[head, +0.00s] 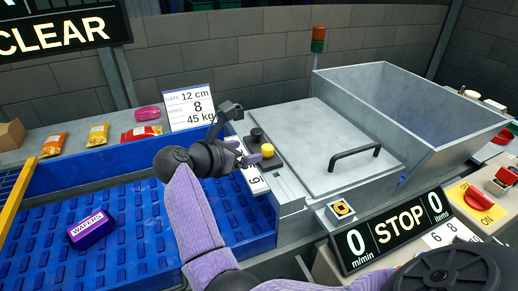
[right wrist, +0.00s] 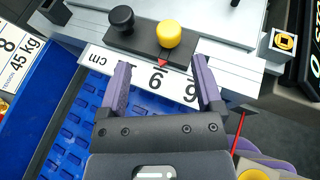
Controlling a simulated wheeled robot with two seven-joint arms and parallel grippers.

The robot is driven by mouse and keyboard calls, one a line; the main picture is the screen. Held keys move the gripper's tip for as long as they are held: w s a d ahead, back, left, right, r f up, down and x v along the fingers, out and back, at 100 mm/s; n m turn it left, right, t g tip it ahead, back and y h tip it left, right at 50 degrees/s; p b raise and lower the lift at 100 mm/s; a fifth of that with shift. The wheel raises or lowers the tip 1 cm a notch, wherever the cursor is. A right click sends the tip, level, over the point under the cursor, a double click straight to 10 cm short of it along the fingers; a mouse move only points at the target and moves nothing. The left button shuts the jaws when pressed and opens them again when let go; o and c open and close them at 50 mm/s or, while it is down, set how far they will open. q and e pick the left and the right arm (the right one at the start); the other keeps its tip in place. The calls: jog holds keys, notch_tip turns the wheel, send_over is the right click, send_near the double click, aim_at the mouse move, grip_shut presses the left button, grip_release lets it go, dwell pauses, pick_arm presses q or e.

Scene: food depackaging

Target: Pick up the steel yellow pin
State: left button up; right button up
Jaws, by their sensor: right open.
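The yellow pin (head: 267,150) is a round yellow knob on a dark slider beside the numbered scale of the grey machine. In the right wrist view the yellow pin (right wrist: 169,34) stands next to a black knob (right wrist: 122,18), with a small red pointer below it near the 6 and 9. My right gripper (head: 250,158) is at the machine's left edge, close to the pin. In the right wrist view its two purple fingers (right wrist: 163,75) are spread and empty, over the scale and short of the pin. My left gripper is not in view.
A blue conveyor (head: 120,225) carries a purple package (head: 91,228). A lid with a dark handle (head: 354,155) and a deep grey hopper (head: 410,110) are behind and right. Snack packets (head: 97,135) and a sign (head: 190,106) line the back ledge. A STOP display (head: 395,227) stands front right.

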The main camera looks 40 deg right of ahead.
aim_at(263, 151)
jog(key=x, duration=0.5)
jog(key=s+x, duration=0.1)
jog(key=x, duration=0.2)
jog(key=shift+f, duration=0.1)
grip_shut()
